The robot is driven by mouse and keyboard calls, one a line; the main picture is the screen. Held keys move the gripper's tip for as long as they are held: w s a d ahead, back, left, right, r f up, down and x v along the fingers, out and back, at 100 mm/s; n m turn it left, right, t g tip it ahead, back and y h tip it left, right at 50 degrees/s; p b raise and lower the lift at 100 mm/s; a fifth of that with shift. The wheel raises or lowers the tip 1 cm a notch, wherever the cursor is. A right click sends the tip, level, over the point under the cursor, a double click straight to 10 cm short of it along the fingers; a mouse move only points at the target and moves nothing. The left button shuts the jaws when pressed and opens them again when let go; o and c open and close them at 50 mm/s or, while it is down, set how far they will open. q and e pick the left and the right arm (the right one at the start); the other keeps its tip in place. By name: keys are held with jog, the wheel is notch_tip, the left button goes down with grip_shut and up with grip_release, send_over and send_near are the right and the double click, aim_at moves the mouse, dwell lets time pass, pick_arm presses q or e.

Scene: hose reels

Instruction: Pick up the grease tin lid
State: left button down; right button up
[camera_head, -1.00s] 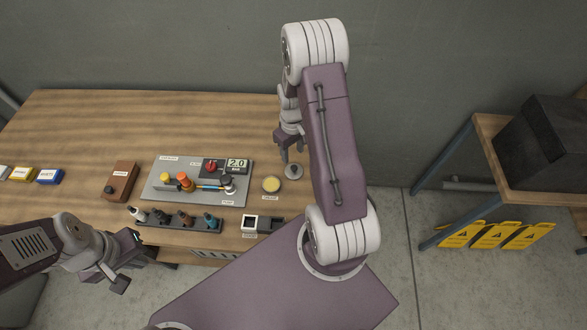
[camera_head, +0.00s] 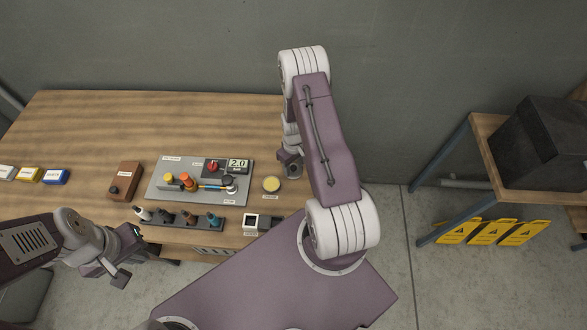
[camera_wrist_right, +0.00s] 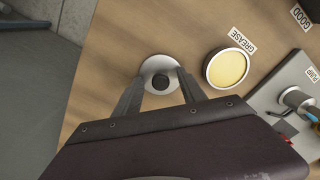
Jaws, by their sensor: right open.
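The grease tin lid, a round pale grey disc with a dark knob (camera_wrist_right: 160,81), lies on the wooden table in the right wrist view. My right gripper (camera_wrist_right: 161,88) is open, with one finger on each side of the knob; I cannot tell whether they touch it. In the head view my right gripper (camera_head: 290,163) is low over the table and mostly covers the lid. The open grease tin (camera_head: 271,184), with yellow grease, stands just left of it and also shows in the right wrist view (camera_wrist_right: 227,68). My left gripper (camera_head: 120,266) is off the table's front edge; its jaw opening is unclear.
A grey panel (camera_head: 160,192) with knobs, a gauge and a hose fitting lies left of the tin. A rack of small bottles (camera_head: 180,220) and a small black and white box (camera_head: 262,222) are near the front edge. The table right of the lid is bare.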

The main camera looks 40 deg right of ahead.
aim_at(293, 167)
grip_shut()
jog(key=shift+r, duration=0.15)
jog(key=shift+r, duration=0.35)
notch_tip(293, 167, up, 2)
jog(key=shift+w+r+b, duration=0.1)
jog(key=shift+r+b, duration=0.15)
jog(key=shift+b, duration=0.5)
jog(key=s+a+r+b, duration=0.2)
jog(key=s+a+r, duration=0.3)
jog(key=s, duration=0.5)
notch_tip(293, 167, up, 3)
jog(key=shift+s+a+f, duration=0.2)
jog(key=shift+s+a, duration=0.1)
jog(key=shift+a, duration=0.05)
